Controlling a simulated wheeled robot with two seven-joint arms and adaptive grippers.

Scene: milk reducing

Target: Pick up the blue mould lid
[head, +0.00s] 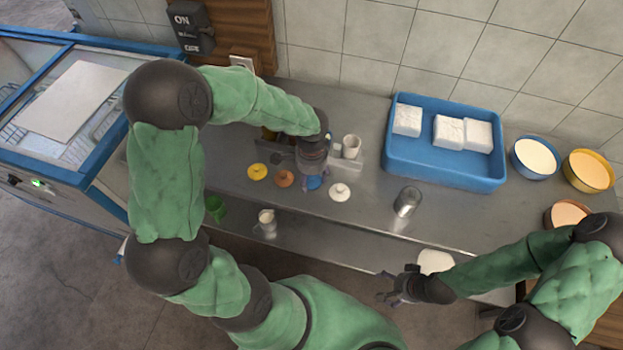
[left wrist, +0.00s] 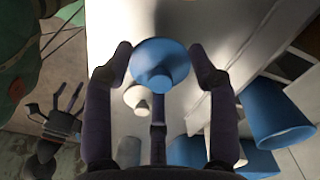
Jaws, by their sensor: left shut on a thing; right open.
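The blue mould lid (head: 313,183) lies low at the steel counter, just under my left gripper (head: 314,172). In the left wrist view the lid (left wrist: 160,66) is a round blue disc with a knob, set between the fingertips of my left gripper (left wrist: 160,75). The left fingers are shut on it; whether it is clear of the counter cannot be told. My right gripper (head: 391,287) is open and empty, in front of the counter's edge. A yellow lid (head: 257,171), an orange lid (head: 284,179) and a white lid (head: 340,191) lie nearby.
A metal cup (head: 407,201) stands to the right, a white cup (head: 351,146) behind. A blue tray (head: 445,177) holds white blocks; blue (head: 535,157), yellow (head: 588,170) and orange (head: 567,215) bowls are at right. A green cup (head: 215,208) and a jug (head: 266,222) are lower, in front.

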